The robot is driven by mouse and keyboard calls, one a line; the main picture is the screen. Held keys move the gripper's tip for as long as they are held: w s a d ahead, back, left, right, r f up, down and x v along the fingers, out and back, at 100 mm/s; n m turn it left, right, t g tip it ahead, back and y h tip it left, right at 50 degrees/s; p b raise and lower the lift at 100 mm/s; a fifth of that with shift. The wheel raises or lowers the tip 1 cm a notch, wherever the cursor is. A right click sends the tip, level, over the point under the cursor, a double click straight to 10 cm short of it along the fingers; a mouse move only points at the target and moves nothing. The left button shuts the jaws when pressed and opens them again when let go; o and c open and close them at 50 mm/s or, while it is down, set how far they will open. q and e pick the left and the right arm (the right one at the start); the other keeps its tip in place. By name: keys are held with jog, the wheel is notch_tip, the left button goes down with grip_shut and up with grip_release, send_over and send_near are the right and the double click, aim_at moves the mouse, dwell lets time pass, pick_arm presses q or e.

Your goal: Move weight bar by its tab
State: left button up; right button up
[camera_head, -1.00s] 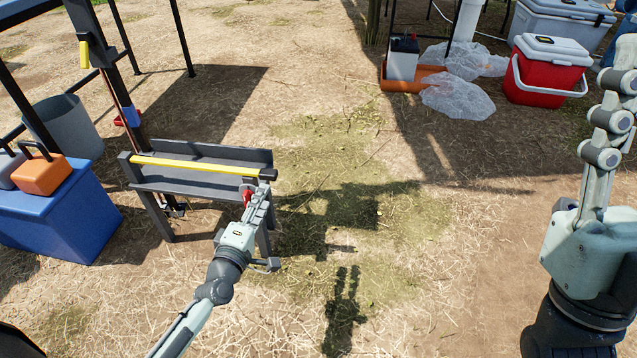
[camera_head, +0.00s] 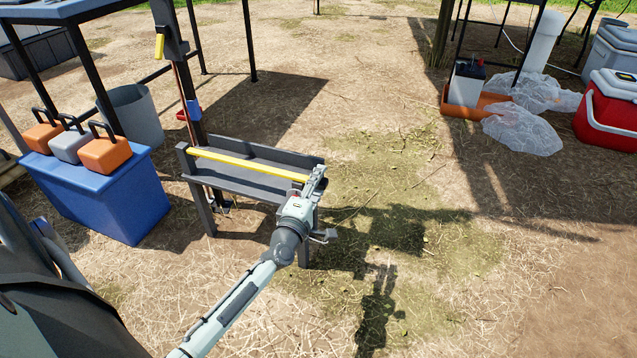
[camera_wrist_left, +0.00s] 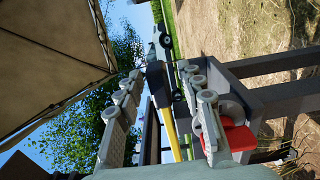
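The yellow weight bar (camera_head: 250,164) lies along a dark grey trough stand (camera_head: 240,186). My left gripper (camera_head: 319,172) is at the bar's right end, reaching in from the near side. In the left wrist view its two fingers (camera_wrist_left: 160,112) are spread apart, with nothing seen clamped between them. The yellow bar (camera_wrist_left: 171,134) shows beyond and between them. A red tab (camera_wrist_left: 238,138) lies just outside the right-hand finger; I cannot tell whether they touch. In the head view the tab is mostly hidden behind the gripper. My right gripper is not in view.
A blue box (camera_head: 120,205) with orange and grey handled weights stands left of the stand. A grey bucket (camera_head: 138,112) is behind it. A battery in an orange tray (camera_head: 455,108), plastic sheeting (camera_head: 522,130) and a red cooler (camera_head: 600,120) are far right. Ground right of the stand is clear.

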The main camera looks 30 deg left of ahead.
pick_arm(q)
grip_shut()
jog(key=shift+r, duration=0.15)
